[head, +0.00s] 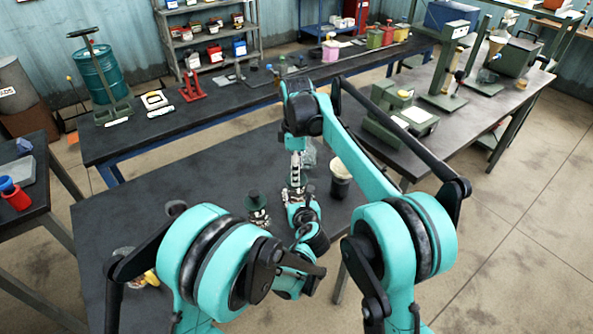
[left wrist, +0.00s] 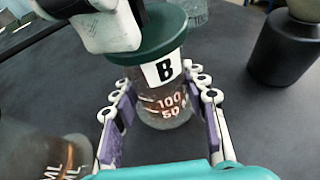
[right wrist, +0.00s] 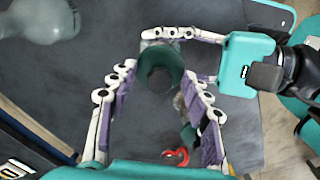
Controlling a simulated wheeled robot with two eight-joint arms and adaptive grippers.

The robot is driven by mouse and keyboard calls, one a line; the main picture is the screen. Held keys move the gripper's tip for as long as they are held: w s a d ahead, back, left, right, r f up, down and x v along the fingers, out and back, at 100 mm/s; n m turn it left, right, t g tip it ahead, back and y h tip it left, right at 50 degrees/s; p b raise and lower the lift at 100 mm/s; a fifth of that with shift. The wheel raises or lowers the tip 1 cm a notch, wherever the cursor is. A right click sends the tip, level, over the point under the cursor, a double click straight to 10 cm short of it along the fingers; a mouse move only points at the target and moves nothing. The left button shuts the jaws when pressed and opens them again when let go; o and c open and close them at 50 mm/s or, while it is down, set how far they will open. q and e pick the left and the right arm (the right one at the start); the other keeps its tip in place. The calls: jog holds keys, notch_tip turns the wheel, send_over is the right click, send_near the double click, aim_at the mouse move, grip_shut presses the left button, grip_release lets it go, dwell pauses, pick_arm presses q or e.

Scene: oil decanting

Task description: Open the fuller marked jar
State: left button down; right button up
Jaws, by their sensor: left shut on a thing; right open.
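A second green-lidded jar (head: 258,205) stands left of the grippers. The fill level inside jar B is hard to tell.
A black container with a pale top (head: 340,180) stands to the right, also in the left wrist view (left wrist: 285,48). A glass vessel (left wrist: 196,12) is behind jar B. A red curved object (right wrist: 177,156) shows in the right wrist view.

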jog(key=shift+f, duration=0.2)
grip_shut()
jog(key=shift+r, duration=0.25)
dwell(0.7)
jog(key=shift+r, duration=0.9)
jog(key=shift+r, duration=2)
pick_arm(q)
jog(key=c, duration=0.8)
grip_release()
jog(key=shift+o, duration=0.2)
